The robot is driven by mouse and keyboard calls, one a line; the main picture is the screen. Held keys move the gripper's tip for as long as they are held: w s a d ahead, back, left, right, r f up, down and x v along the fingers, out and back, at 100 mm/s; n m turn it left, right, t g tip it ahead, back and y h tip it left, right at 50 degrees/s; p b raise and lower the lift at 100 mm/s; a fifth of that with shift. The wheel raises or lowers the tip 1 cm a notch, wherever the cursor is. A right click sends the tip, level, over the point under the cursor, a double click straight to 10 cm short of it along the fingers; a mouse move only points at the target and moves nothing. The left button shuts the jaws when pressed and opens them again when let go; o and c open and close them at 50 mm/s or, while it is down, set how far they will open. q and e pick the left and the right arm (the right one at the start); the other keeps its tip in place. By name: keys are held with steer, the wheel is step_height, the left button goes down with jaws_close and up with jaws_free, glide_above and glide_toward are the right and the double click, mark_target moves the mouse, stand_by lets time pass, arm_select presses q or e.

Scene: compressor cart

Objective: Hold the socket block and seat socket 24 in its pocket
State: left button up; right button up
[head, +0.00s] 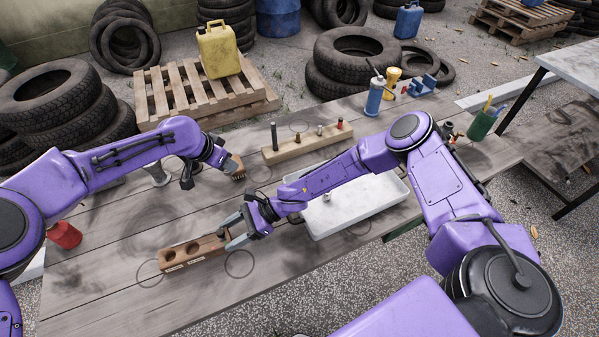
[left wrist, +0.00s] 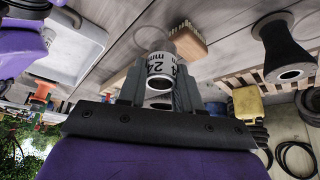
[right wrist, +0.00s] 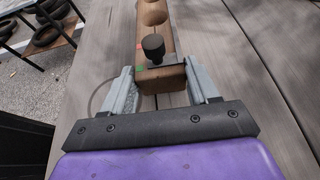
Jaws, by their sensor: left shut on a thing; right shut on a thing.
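The socket block (head: 180,262) is a long wooden block with round pockets in its top, lying on the table at the front left. My right gripper (head: 236,232) is shut on its right end. In the right wrist view the block (right wrist: 160,78) sits between the fingers, with a black knob (right wrist: 152,46) at that end. My left gripper (head: 220,158) is raised behind the block, shut on a silver socket (left wrist: 160,66) marked 24 mm in the left wrist view. The socket is hard to make out in the head view. Two pockets look empty.
A wooden brush (head: 238,166) lies just beyond my left gripper. A wooden rack (head: 275,154) with upright pegs and a white tray (head: 322,229) stand further right. A dark flared stand (left wrist: 285,50) and a red object (head: 65,235) are at the left.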

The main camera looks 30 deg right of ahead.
arm_select(q)
glide_above(262, 184)
steer(key=s+a, duration=0.1)
steer(key=a, duration=0.1)
steer(key=shift+y, duration=0.4)
step_height(262, 184, down, 11)
steer(key=shift+d+r, duration=0.1)
steer(key=o, duration=1.1)
